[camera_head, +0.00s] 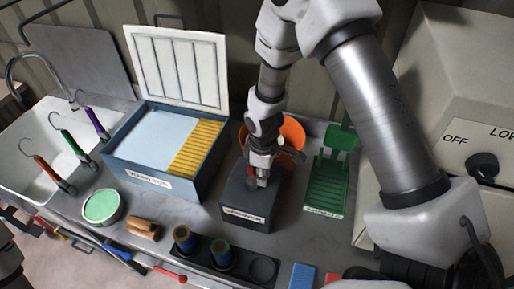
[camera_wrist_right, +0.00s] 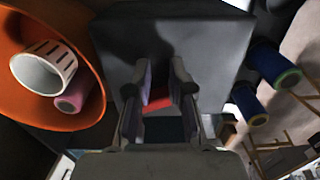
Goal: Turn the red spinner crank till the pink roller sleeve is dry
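The red spinner crank (camera_wrist_right: 157,103) shows between the fingertips of my right gripper (camera_wrist_right: 162,75). In the head view the right gripper (camera_head: 262,180) reaches down over a dark labelled box (camera_head: 247,205). Its fingers are drawn inward against both sides of the red piece, and most of the crank is hidden by them. The pink roller sleeve (camera_wrist_right: 72,98) is inside the orange bucket (camera_wrist_right: 25,100), partly behind a white slotted cylinder (camera_wrist_right: 45,68). I cannot tell if the sleeve is wet. In the head view, the orange bucket (camera_head: 293,132) stands behind the gripper. My left gripper is not in view.
A blue box (camera_head: 150,185) with a yellow ribbed part and a raised white lid stands left. A green tray (camera_head: 327,185) is right of the bucket. Two dark rollers (camera_head: 185,240) stand in a black holder in front. A sink (camera_head: 30,150) is far left.

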